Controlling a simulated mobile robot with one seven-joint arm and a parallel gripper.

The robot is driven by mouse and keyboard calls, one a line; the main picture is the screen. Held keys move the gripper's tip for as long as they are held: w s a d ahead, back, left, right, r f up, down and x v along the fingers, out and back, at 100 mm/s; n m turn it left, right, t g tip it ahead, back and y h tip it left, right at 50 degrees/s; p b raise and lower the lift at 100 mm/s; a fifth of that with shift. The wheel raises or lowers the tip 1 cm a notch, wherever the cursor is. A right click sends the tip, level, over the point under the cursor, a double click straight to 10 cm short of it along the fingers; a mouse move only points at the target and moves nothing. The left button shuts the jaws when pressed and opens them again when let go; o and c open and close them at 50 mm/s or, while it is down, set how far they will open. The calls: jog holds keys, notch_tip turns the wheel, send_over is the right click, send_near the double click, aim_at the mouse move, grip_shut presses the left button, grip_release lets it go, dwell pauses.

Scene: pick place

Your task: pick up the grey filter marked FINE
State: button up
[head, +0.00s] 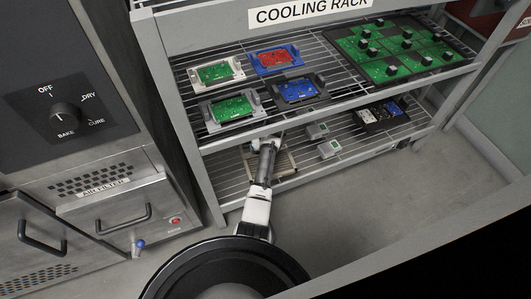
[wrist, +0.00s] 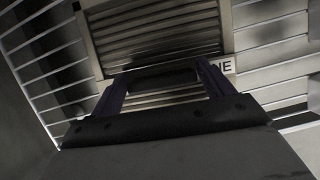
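The grey filter (head: 287,164) lies on the lower shelf of the cooling rack in the head view, partly hidden behind my arm. In the wrist view the filter (wrist: 160,22) shows grey slats in a pale frame. A white label (wrist: 226,66) at its right edge shows only its last letters, apparently "NE"; the rest is hidden by my right finger. My gripper (wrist: 165,78) is over the filter's near part with its two fingers spread apart. A dark bar lies between the fingertips; I cannot tell whether they touch it. The fingertips are hidden in the head view.
Two small grey boxes (head: 328,149) and a dark tray (head: 384,114) stand right of the filter on the lower wire shelf. The upper shelf (head: 312,117) above holds several circuit boards and a large green panel (head: 395,50). A rack post (head: 185,130) stands left.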

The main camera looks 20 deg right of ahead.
jog(key=c, duration=0.7)
jog(key=shift+o, duration=0.2)
jog(key=shift+r, duration=0.15)
